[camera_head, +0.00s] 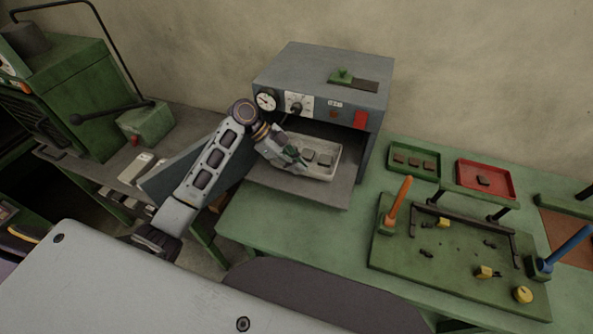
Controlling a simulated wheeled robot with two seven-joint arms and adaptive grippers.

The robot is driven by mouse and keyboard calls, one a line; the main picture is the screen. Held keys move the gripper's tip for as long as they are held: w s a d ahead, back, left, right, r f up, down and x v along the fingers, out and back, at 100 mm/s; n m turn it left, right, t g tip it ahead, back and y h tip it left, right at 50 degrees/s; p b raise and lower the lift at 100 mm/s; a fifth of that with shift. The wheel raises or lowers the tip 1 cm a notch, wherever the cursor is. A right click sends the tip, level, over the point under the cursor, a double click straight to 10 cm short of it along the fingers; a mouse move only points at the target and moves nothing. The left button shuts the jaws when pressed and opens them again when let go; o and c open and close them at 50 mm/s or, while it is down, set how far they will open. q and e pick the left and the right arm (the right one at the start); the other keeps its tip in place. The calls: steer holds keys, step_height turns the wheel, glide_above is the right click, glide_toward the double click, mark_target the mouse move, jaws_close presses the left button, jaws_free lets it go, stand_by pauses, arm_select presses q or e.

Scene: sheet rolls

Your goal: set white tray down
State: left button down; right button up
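The white tray (322,173) is at the mouth of the grey oven (325,80), above or on its lowered door (310,190). I cannot tell whether it touches the door. Several small dark square pieces lie in the tray. My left gripper (295,156) reaches in from the left and is at the tray's left edge, its fingers appearing closed on the rim. The gripper and wrist hide the tray's left end. My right gripper is not in view.
A green tray (414,174) with dark pieces and a red tray (485,193) with one piece stand right of the oven. A green fixture board (400,252) with orange and blue handles lies in front. Green machinery (75,80) stands left.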

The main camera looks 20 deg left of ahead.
arm_select(q)
steer(key=shift+f, duration=1.45)
steer(key=shift+f, duration=0.15)
steer(key=c, duration=1.6)
jaws_free()
steer(key=shift+c, duration=0.2)
steer(key=shift+b+v, duration=0.45)
steer(key=shift+v, duration=3.45)
steer(key=shift+d, duration=0.1)
